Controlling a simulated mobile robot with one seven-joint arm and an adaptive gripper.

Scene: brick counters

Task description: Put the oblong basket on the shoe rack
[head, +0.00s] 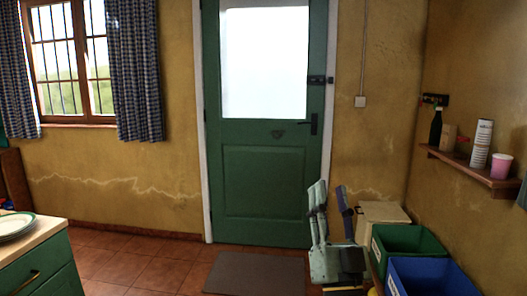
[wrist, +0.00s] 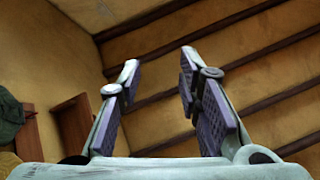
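My gripper (head: 331,190) is raised at the lower right of the head view, in front of the green door, with its fingers pointing up. In the wrist view my gripper (wrist: 160,60) is open, with an empty gap between its two padded fingers and the beamed ceiling behind. I cannot make out an oblong basket or a shoe rack in either view. The gripper touches nothing that I can see.
A green bin (head: 408,240), a blue bin (head: 432,278) and a pale box (head: 380,216) stand at the lower right. A wall shelf (head: 480,171) holds several items. A counter with plates (head: 14,225) is at left. A mat (head: 255,273) lies before the door (head: 262,180); floor left of it is clear.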

